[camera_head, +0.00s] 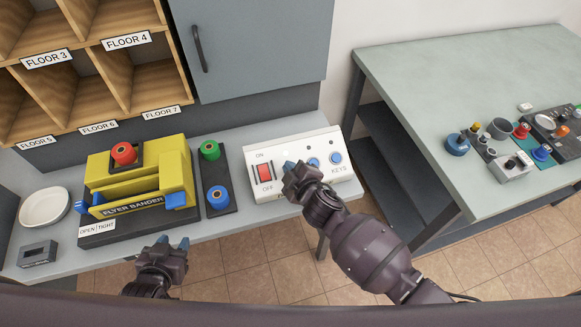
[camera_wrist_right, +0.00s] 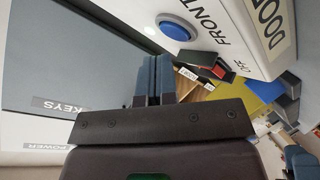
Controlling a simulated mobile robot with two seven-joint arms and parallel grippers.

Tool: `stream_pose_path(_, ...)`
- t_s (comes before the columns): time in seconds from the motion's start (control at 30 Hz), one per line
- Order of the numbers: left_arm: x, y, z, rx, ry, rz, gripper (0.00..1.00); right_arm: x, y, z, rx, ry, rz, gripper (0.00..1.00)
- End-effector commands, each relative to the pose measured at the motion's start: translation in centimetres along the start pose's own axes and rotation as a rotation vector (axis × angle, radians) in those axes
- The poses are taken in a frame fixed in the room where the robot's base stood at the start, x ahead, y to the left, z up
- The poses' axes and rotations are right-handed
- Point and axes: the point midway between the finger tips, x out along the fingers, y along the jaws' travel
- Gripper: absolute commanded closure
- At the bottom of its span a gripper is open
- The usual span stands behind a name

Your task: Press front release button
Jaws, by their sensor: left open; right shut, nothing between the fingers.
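The white control box (camera_head: 257,160) stands on the grey counter, with a red rocker switch (camera_head: 265,173) at its left. Blue buttons show on it, one (camera_head: 336,158) above the KEYS label and one (camera_head: 313,162) left of that. In the right wrist view a round blue button (camera_wrist_right: 178,27) sits beside the word FRONT, beyond the fingertips and slightly right. My right gripper (camera_head: 290,167) is shut and empty over the box's front part, hiding some of its face. I cannot tell whether it touches. My left gripper (camera_head: 172,243) is open and empty in front of the counter edge.
A yellow flyer bander (camera_head: 140,160) and a dark strip with green (camera_head: 210,150) and blue (camera_head: 218,196) knobs stand left of the box. A white plate (camera_head: 44,208) lies far left. A separate table (camera_head: 430,90) at right holds several small controls.

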Motion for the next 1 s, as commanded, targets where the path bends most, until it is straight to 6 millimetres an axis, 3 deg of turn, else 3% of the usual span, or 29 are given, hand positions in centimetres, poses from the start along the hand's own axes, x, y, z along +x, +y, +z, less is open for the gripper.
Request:
stream_pose_path(0.27, -0.2, 0.0, -0.4, 0.0, 0.001, 0.0, 0.57, -0.3, 0.3, -0.2, 0.0, 0.0, 0.0, 1.0)
stream_pose_path(0.8, -2.4, -0.4, -4.0, 0.0, 0.0, 0.0, 0.57, -3.2, 2.5, -2.4, 0.0, -0.001, 0.0, 1.0)
stream_pose_path(1.0, -2.6, -0.4, -4.3, 0.0, 0.0, 0.0, 0.57, -3.5, 2.6, -2.5, 0.0, 0.0, 0.0, 1.0)
